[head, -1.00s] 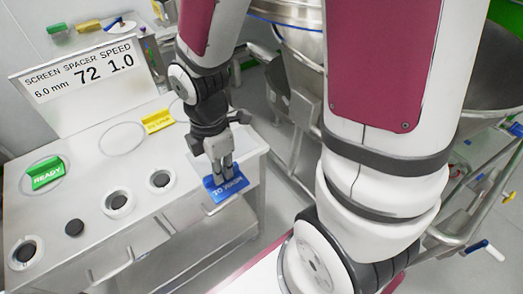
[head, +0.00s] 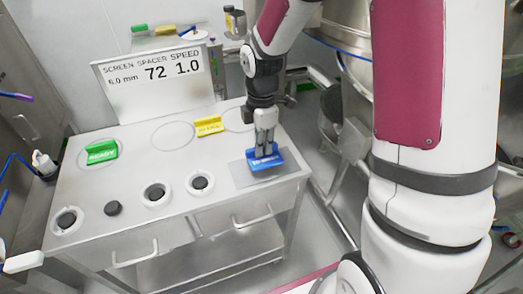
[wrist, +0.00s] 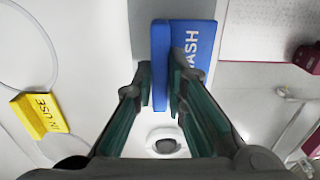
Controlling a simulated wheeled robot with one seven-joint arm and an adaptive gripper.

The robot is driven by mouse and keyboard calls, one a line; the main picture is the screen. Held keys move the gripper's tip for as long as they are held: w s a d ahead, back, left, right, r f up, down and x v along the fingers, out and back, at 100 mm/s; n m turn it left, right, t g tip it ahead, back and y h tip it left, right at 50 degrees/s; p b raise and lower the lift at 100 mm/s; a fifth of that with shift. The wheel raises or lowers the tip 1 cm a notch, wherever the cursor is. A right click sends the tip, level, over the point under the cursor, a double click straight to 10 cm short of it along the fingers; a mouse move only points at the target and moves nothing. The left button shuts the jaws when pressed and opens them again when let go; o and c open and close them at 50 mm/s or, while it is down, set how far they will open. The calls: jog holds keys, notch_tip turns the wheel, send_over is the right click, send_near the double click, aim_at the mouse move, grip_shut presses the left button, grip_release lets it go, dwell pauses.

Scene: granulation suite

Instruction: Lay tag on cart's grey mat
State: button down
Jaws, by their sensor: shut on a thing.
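The blue tag (head: 265,160), lettered in white and read as "WASH" in the wrist view (wrist: 192,45), is held between the fingers of my gripper (head: 264,146). My gripper is shut on the tag's upright part, and the flat lettered face spreads to one side. The tag is over the grey mat (head: 245,179) at the right end of the cart top (head: 145,165). The mat shows around it in both views. I cannot tell whether the tag's underside touches the mat. The fingers hide part of the tag.
A green READY tag (head: 101,153) and a yellow tag (head: 208,127) stand on the cart behind several dark round pieces, some in white rings. A sign (head: 150,80) rises at the cart's back. Steel equipment (head: 345,110) stands to the right.

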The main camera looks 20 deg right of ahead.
jog(key=shift+w+d, duration=0.1)
jog(key=shift+w, duration=0.2)
jog(key=shift+w+f, duration=0.15)
jog(key=shift+f, duration=1.65)
jog(key=shift+f, duration=0.15)
jog(key=c, duration=1.6)
grip_release()
